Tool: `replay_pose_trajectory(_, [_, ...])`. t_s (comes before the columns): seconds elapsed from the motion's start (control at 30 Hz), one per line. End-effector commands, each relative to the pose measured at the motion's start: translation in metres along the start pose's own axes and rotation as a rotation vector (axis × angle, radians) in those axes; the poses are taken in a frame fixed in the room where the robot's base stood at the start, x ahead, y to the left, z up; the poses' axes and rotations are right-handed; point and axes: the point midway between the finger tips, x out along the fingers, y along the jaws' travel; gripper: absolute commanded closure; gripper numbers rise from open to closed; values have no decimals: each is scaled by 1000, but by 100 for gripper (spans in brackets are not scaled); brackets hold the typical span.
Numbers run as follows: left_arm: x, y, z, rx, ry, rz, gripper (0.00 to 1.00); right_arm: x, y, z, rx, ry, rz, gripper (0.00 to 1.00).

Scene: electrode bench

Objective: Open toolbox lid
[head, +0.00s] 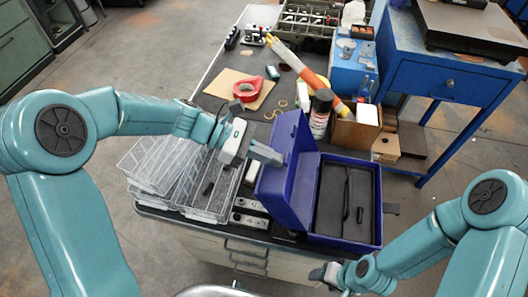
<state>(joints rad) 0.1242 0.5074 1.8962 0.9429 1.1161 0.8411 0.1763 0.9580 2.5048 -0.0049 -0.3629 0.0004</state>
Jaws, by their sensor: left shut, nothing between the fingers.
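The blue toolbox (378,212) sits near the front edge of the bench. Its lid (290,165) stands raised at the left side of the box, so the dark inside shows, with a thin dark tool (346,198) lying in it. My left gripper (268,154) is shut and empty, right by the upper left part of the lid; I cannot tell if it touches. My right gripper (325,274) is low, in front of the bench and below the toolbox; its fingers are too small to read.
A spray can (320,115) and a cardboard holder (352,132) stand just behind the toolbox. A red tape roll (246,90) lies further back. A blue table (450,85) stands at the back right.

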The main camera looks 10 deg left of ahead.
Motion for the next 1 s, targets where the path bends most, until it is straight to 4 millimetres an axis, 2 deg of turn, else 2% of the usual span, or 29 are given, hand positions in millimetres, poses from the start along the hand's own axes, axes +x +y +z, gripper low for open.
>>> replay_pose_trajectory(0.03, [2,0,17,3,30,-2,100,-17,-6,0,0,1,0,38])
replay_pose_trajectory(0.07, [6,0,21,3,47,-2,100,-21,-8,0,-1,1,0,38])
replay_pose_trajectory(0.27, [26,0,34,1,62,2,100,-22,-8,0,0,1,0,38])
replay_pose_trajectory(0.73, [27,0,32,0,61,3,100,-21,-8,0,0,0,0,38])
replay_pose_trajectory(1.0, [18,0,23,1,60,0,100,-21,-8,0,0,1,0,38])
